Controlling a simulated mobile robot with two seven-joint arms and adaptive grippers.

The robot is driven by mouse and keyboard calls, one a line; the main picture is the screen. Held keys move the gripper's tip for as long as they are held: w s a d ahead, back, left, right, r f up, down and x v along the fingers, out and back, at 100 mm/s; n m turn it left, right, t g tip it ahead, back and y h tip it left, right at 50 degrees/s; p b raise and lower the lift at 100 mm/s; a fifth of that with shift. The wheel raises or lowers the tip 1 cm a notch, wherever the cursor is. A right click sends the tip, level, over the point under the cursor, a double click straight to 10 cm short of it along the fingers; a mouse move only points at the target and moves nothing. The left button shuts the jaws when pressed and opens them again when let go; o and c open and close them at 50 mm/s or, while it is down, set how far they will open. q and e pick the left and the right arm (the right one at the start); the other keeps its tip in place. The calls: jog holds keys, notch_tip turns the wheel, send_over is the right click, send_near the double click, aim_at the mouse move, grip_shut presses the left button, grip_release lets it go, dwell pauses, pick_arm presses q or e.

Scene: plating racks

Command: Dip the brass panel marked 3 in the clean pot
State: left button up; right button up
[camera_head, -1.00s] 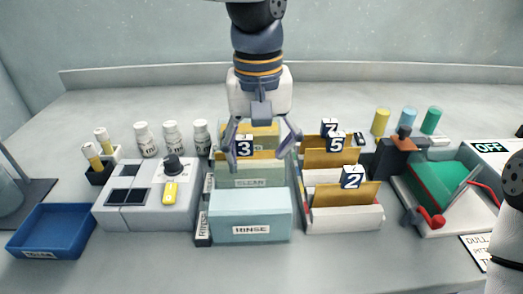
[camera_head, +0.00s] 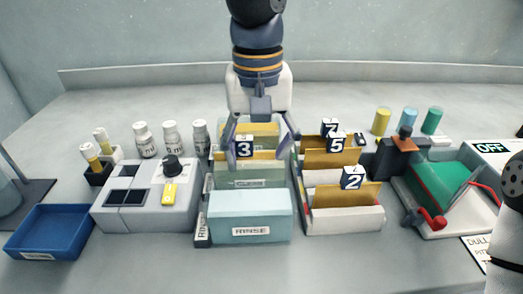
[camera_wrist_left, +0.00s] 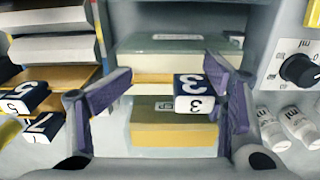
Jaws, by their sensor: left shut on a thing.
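The brass panel marked 3 (camera_head: 264,155) is upright, with its black-and-white number tag (camera_head: 245,148) at the top left. My left gripper (camera_head: 262,146) is shut on the panel. It is at the back of the pale green clean pot (camera_head: 238,183), above or at its rim. The panel's lower part is hidden behind the pot's front, so I cannot tell how deep it sits. In the left wrist view, the tag (camera_wrist_left: 195,92) shows between the two fingers, and the clean pot (camera_wrist_left: 175,46) lies just beyond. My right gripper is out of view.
The pale blue rinse pot (camera_head: 250,214) stands in front, and a yellow pot (camera_head: 250,129) stands behind. A white rack (camera_head: 345,219) with brass panels 2, 5 and 7 is close on the right. A grey control box (camera_head: 148,212) is on the left.

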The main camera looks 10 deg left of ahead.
pick_arm(q)
jog(key=shift+s+a+r, duration=0.1)
jog(key=shift+a+r, duration=0.05)
jog(key=shift+r, duration=0.55)
grip_shut()
notch_tip(320, 180, up, 6)
jog(key=shift+r, duration=0.25)
